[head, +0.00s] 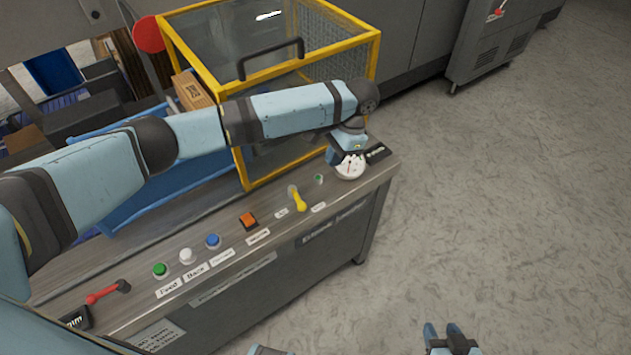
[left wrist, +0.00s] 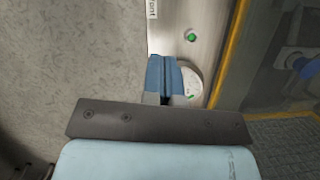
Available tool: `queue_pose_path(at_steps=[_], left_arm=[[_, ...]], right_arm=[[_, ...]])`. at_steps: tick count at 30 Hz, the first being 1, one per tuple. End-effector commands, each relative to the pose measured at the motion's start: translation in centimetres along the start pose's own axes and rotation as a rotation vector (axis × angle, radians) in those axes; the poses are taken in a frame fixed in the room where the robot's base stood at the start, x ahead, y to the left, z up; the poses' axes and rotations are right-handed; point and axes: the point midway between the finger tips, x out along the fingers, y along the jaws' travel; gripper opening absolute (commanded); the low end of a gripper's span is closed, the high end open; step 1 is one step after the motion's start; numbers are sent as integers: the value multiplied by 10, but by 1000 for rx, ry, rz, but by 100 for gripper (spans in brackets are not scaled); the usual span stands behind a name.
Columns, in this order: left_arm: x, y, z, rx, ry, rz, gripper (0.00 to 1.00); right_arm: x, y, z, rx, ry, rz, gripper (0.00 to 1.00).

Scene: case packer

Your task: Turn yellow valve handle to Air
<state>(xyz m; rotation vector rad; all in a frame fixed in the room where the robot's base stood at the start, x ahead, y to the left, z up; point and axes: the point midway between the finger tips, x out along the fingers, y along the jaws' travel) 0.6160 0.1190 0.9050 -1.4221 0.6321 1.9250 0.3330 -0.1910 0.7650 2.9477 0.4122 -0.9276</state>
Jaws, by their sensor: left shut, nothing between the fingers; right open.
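My left gripper (head: 333,156) is shut and empty, over the right end of the panel beside a round white gauge (head: 350,167), apart from the handle. In the left wrist view the shut fingers (left wrist: 163,72) overlap the gauge (left wrist: 193,84); contact cannot be told. The handle is not visible there. My right gripper (head: 443,330) is open and empty at the bottom, out over the floor.
The panel (head: 225,226) also has an orange button (head: 248,221), blue (head: 213,241), white (head: 187,255) and green (head: 160,270) buttons, and a red lever (head: 105,292). A yellow-framed guard (head: 374,60) stands behind. A green light (left wrist: 191,37) is near the gauge. Floor at right is clear.

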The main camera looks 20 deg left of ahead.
Motion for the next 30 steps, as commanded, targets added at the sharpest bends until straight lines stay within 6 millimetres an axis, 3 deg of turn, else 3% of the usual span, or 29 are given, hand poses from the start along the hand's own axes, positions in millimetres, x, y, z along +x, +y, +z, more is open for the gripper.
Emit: queue_pose_path(at_steps=[5, 16, 21, 30], left_arm=[[25, 0, 1, -1, -3, 0, 0], [102, 0, 1, -1, -3, 0, 0], [110, 0, 25, 0, -2, 0, 0], [117, 0, 36, 1, 0, 0, 0]], right_arm=[[1, 0, 2, 0, -2, 0, 43], [2, 0, 3, 3, -3, -1, 43], [-2, -1, -3, 1, 2, -1, 43], [-1, -2, -2, -1, 5, -2, 43]])
